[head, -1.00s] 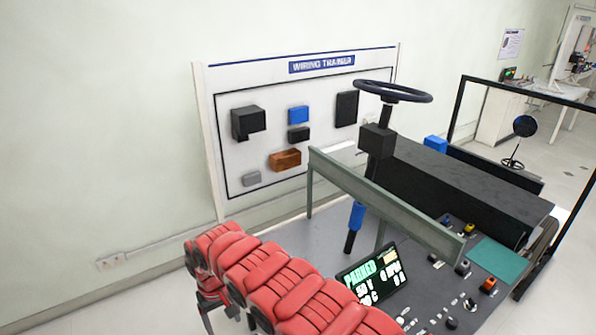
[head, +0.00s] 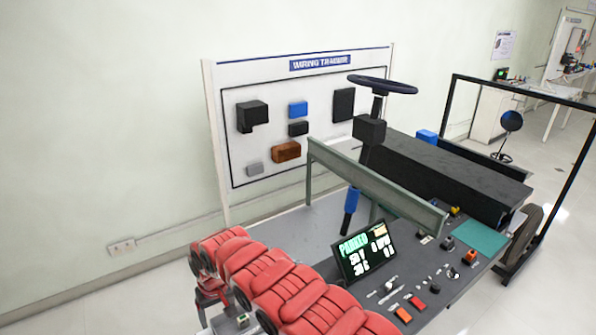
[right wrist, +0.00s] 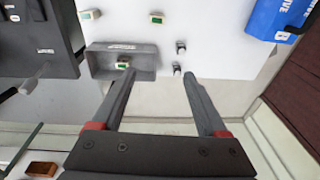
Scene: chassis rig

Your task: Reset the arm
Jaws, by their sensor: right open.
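My right gripper (right wrist: 160,80) shows in the right wrist view, its two grey fingers with red bases spread apart and nothing between them. The fingers point toward a pale board (right wrist: 215,62). The left fingertip overlaps the lower edge of a shallow grey box (right wrist: 105,62) in the picture; I cannot tell whether they touch. I cannot make out either gripper in the head view. My left gripper is out of sight.
The head view shows a wiring trainer board (head: 335,65), a steering wheel (head: 383,85), a grey rail (head: 375,185), a lit display (head: 365,250) and red ribbed padded shapes (head: 285,285). A blue box (right wrist: 280,15) and a dark box (right wrist: 35,40) flank the wrist view.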

